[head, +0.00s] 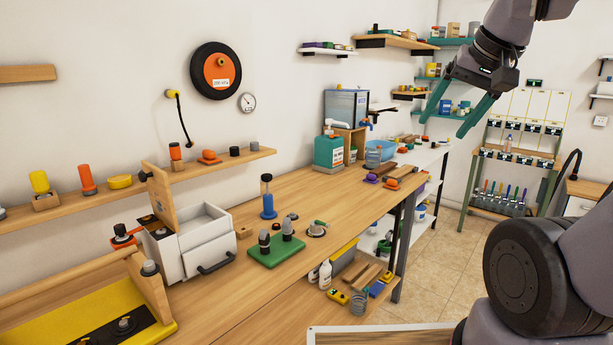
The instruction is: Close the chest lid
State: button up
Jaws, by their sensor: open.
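A small white chest (207,256) stands on the wooden workbench at left of centre in the head view. It has a dark handle (216,264) on its front. Its wooden lid (161,197) stands raised, roughly upright, along the chest's left side, and the white inside shows from above. My gripper (442,129) is at the upper right, with two teal fingers spread apart and nothing between them. It is in the air, well away from the chest and lid.
A wall shelf (230,156) with coloured items runs behind the chest. A green block with dark knobs (275,250) and a blue bottle (267,198) stand to its right. A yellow-topped tray (95,315) lies at front left. Bare bench (330,190) lies farther right.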

aim_at(156, 180)
jog(key=u, duration=1.4)
